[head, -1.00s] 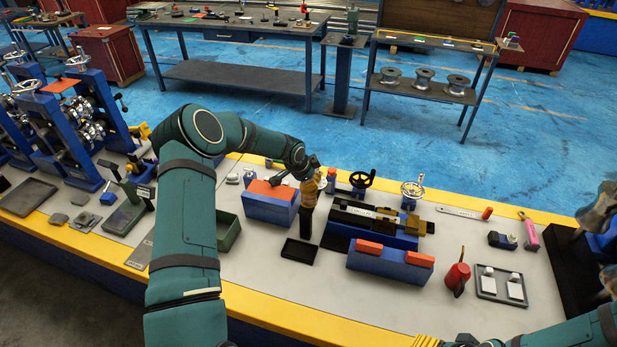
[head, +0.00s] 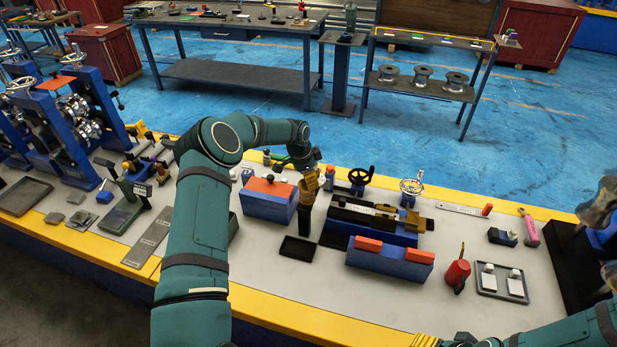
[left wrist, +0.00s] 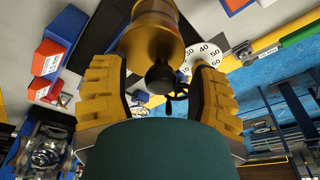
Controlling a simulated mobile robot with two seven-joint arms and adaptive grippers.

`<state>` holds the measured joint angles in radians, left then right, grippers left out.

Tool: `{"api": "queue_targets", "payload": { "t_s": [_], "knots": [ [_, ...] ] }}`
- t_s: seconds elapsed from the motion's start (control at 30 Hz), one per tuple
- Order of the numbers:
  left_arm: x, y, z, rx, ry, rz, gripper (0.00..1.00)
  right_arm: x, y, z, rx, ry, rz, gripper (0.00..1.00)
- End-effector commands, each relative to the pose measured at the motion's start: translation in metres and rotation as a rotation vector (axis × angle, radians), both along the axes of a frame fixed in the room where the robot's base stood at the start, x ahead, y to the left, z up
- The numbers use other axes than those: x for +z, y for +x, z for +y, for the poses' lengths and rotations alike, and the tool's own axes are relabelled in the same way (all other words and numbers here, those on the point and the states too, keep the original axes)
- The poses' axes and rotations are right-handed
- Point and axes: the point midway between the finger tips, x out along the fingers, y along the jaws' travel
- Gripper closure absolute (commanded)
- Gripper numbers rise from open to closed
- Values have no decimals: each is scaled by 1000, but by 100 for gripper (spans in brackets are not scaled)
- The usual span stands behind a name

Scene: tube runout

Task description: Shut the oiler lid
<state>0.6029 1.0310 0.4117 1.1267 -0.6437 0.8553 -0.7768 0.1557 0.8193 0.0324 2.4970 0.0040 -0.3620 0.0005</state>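The oiler shows in the left wrist view as a brass and amber cup (left wrist: 152,42) with a black ball knob (left wrist: 160,76) at its near end. Whether its lid is raised or seated I cannot tell. My left gripper (left wrist: 158,92) is open, with one yellow ribbed finger on each side of the knob and visible gaps between. In the head view the left gripper (head: 310,181) is at the top of a dark post (head: 305,219), and its fingers largely hide the oiler there.
A blue block with an orange top (head: 268,196) stands left of the post, and a black vise-like fixture (head: 375,220) stands right. A shallow black tray (head: 298,249) lies in front. A red oil can (head: 457,274) and a grey tray (head: 502,292) are farther right. The front bench area is mostly clear.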

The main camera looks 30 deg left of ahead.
Motion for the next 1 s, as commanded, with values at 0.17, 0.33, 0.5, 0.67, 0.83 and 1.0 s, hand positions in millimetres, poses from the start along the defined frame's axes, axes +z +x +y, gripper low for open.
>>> {"api": "queue_targets", "payload": {
  "t_s": [0.17,0.33,0.5,0.67,0.83,1.0],
  "knots": [
    [4,0,1,0,1,-1,40,0,0,0,0,0,-1,36],
    [25,-4,4,0,4,-3,40,0,0,0,0,0,0,36],
    [59,-10,8,-1,3,-3,40,0,0,0,0,0,0,36],
    [89,-15,12,1,2,-3,40,0,0,0,0,0,0,36],
    [109,-19,14,-1,2,-1,40,0,0,0,0,0,0,36],
    [117,-21,15,-1,0,0,40,0,0,0,0,0,0,36]
  ]
}}
